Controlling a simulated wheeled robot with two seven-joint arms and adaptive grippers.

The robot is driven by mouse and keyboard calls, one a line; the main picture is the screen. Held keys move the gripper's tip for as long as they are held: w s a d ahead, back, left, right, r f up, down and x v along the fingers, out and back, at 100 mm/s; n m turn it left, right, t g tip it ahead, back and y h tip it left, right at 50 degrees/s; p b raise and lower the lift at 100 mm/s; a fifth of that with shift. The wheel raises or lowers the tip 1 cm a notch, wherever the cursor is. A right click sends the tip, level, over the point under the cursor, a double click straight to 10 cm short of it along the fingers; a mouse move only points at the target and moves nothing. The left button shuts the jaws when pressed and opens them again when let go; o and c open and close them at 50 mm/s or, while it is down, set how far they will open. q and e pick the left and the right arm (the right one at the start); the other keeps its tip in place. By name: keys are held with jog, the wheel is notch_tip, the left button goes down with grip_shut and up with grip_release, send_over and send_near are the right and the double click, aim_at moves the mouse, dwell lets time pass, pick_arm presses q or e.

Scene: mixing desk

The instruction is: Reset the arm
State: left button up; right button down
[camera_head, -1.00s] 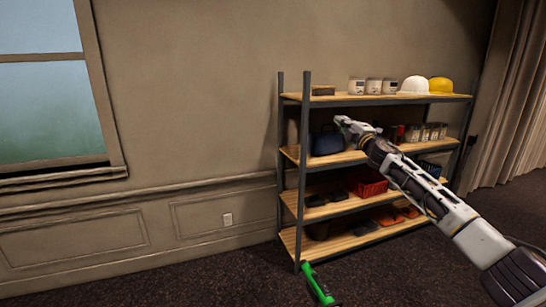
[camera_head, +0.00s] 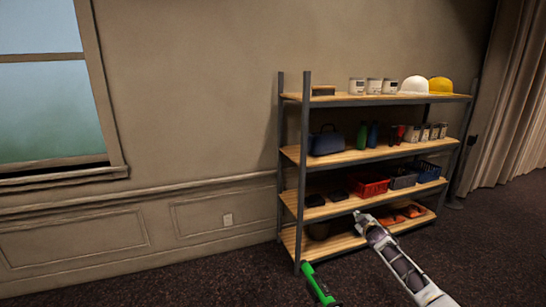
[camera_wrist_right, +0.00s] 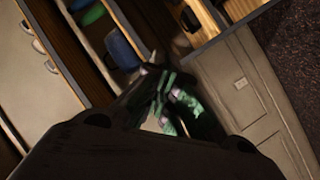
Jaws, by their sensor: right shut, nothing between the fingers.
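My right arm comes in from the lower right in the head view. Its gripper (camera_head: 361,218) is shut and empty, at the height of the lower shelves and in front of the shelf rack (camera_head: 305,150). In the right wrist view the gripper (camera_wrist_right: 152,68) shows dark, with its fingers together. My left gripper is out of view.
The rack carries a blue case (camera_head: 327,140), bottles, cans, a red basket (camera_head: 368,187), white tubs and a white helmet (camera_head: 414,86) and yellow helmet (camera_head: 440,85). A green object (camera_head: 318,284) shows at the bottom edge. Carpet left of the rack is clear.

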jog(key=s+f+m+g, duration=0.15)
jog(key=s+f, duration=0.45)
jog(key=f, duration=0.6)
jog(key=s+f+m+g, duration=0.1)
jog(key=s+f+g, duration=0.1)
jog(key=s+f, duration=0.8)
jog(key=s+a+f+m+g, duration=0.1)
jog(key=s+a+f+g, duration=0.1)
jog(key=s+f, duration=0.75)
jog(key=s+a+f+m+g, duration=0.15)
jog(key=s+f, duration=0.45)
jog(key=f, duration=0.6)
jog(key=s+a+f+g, duration=0.1)
jog(key=s+a+f, duration=0.1)
jog(key=s+f, duration=0.5)
jog(key=s+a+f+g+y, duration=0.1)
jog(key=s+a+f+g, duration=0.1)
jog(key=s, duration=0.9)
jog(key=s+a+f+g, duration=0.1)
jog(key=s+a+f, duration=0.1)
jog(key=s+f, duration=0.5)
jog(key=s+a+f+g, duration=0.1)
jog(key=s, duration=1.2)
jog(key=s+a+f+g, duration=0.1)
jog(key=s, duration=1.2)
jog(key=shift+s+a+g, duration=0.15)
jog(key=shift+a+g, duration=0.25)
